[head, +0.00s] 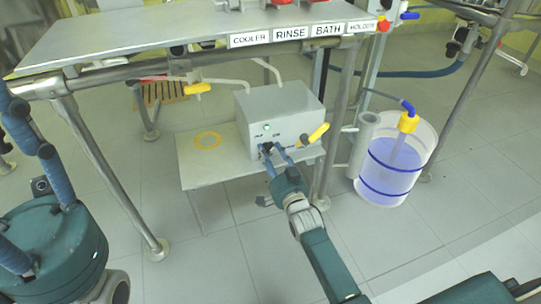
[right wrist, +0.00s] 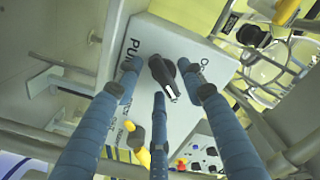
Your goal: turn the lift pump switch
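The lift pump switch (right wrist: 162,75) is a black knob with a light pointer on the face of a grey box. The face carries partly hidden lettering, "PU..." and "O...", in the right wrist view. The grey box (head: 290,108) stands on a low shelf in the head view, with a small green light on its front. My right gripper (head: 268,150) is at the box front. Its blue fingers (right wrist: 163,88) are spread around the knob; contact cannot be told. My left gripper (head: 22,165) is at the left edge, fingers wide apart, tips partly out of frame.
A bench top (head: 190,28) with COOLER, RINSE, BATH and HOLDER labels overhangs the box. A yellow-handled valve (head: 318,133) sits close right of the switch. A clear bucket (head: 398,165) with blue bands stands on the floor at right. Metal legs (head: 110,170) flank the shelf.

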